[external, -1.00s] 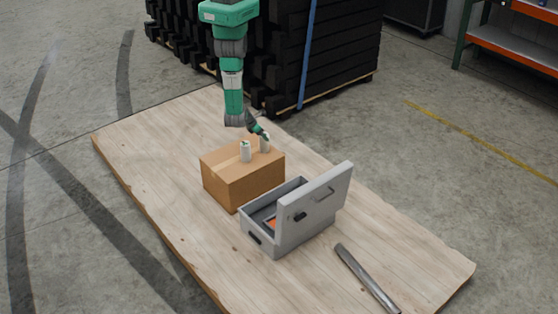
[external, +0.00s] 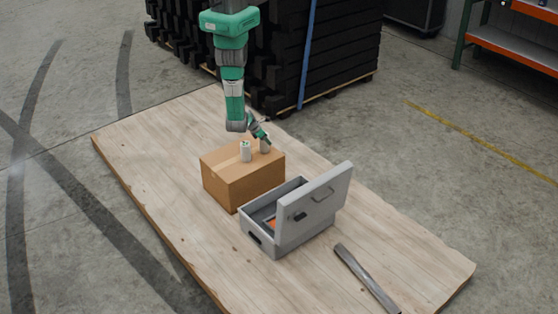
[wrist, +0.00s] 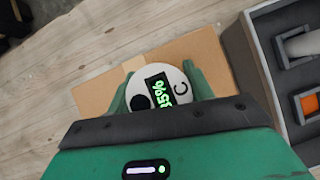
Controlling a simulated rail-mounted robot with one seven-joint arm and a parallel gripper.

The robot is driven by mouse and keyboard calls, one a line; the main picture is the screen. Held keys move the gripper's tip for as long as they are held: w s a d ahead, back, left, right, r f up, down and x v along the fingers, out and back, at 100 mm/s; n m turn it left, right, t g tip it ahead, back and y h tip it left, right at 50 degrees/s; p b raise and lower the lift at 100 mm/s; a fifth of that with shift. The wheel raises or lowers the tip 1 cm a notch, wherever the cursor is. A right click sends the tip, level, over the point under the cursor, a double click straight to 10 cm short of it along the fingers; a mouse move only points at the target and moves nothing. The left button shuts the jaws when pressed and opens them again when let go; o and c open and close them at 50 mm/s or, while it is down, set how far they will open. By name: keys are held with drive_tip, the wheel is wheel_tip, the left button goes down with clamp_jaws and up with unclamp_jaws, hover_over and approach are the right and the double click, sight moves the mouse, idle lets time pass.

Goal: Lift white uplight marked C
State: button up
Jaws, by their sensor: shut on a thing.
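The white uplight marked C (wrist: 172,72) is seen from above in the wrist view, with a round white top, a black dot and a dark display with a green percentage readout. My gripper (external: 264,139) is shut on it, with one green finger on each side. In the external view the held uplight (external: 265,148) is at the right rear of the cardboard box top, partly hidden by the gripper. I cannot tell whether it touches the box.
The cardboard box (external: 240,183) stands on a wooden table (external: 150,160). An open grey case (external: 318,205) with its lid up is at the front right, holding an orange item (wrist: 309,104). The left of the table is clear.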

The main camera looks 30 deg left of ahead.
wheel_tip(320, 180, up, 10)
drive_tip(key=p, duration=0.6)
drive_tip(key=shift+r+p, duration=0.1)
drive_tip(key=shift+p, duration=0.25)
